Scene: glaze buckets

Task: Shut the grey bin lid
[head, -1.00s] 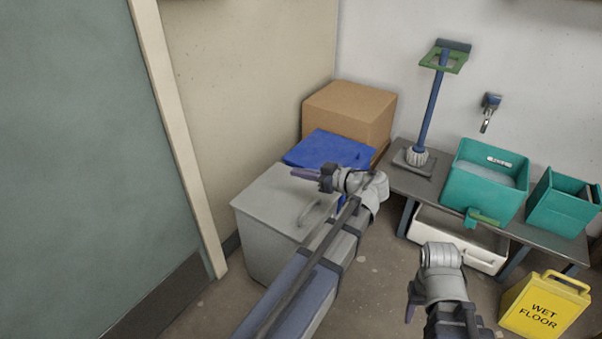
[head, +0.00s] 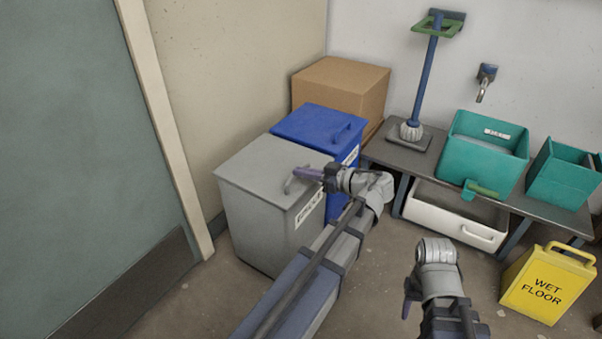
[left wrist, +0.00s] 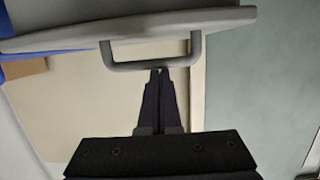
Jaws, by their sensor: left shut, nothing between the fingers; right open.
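The grey bin (head: 258,225) stands by the wall. Its grey lid (head: 262,163) lies flat across its top in the head view, and I see no gap under it. The lid's loop handle (head: 291,184) is at its front right; in the left wrist view the lid (left wrist: 130,25) crosses the top, with the handle (left wrist: 150,66) projecting from it. My left gripper (head: 296,173) is shut and empty, its tips (left wrist: 158,72) at the handle bar; I cannot tell whether they touch. My right gripper (head: 407,302) is open and empty, low at the right.
A blue bin (head: 312,127) stands right behind the grey one, with a cardboard box (head: 342,88) behind it. A yellow wet-floor sign (head: 546,285) stands in front.

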